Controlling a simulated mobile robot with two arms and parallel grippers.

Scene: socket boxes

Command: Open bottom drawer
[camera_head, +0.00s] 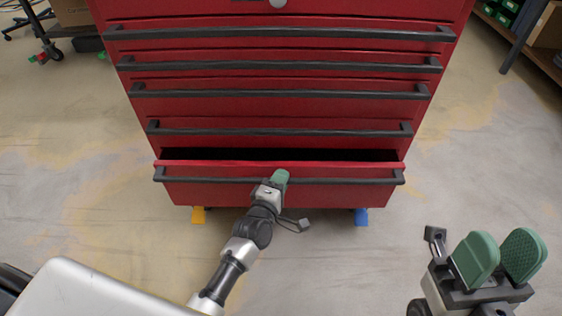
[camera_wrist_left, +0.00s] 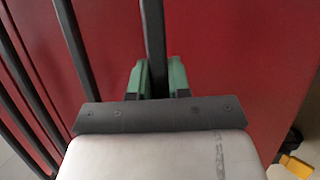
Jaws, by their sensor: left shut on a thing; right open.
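A red tool cabinet (camera_head: 280,75) stands ahead with several drawers, each with a long black bar handle. The bottom drawer (camera_head: 225,194) is pulled partly out, and a dark gap shows behind its top edge. In the left wrist view the green fingers sit on both sides of the black handle bar (camera_wrist_left: 154,40). My right gripper (camera_head: 499,257) is open and empty, low at the right, apart from the cabinet.
A yellow caster piece (camera_head: 198,215) and a blue one (camera_head: 361,216) show under the cabinet. A shelf with green bins (camera_head: 507,10) stands at the far right. A wheeled stand (camera_head: 45,42) is at the far left.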

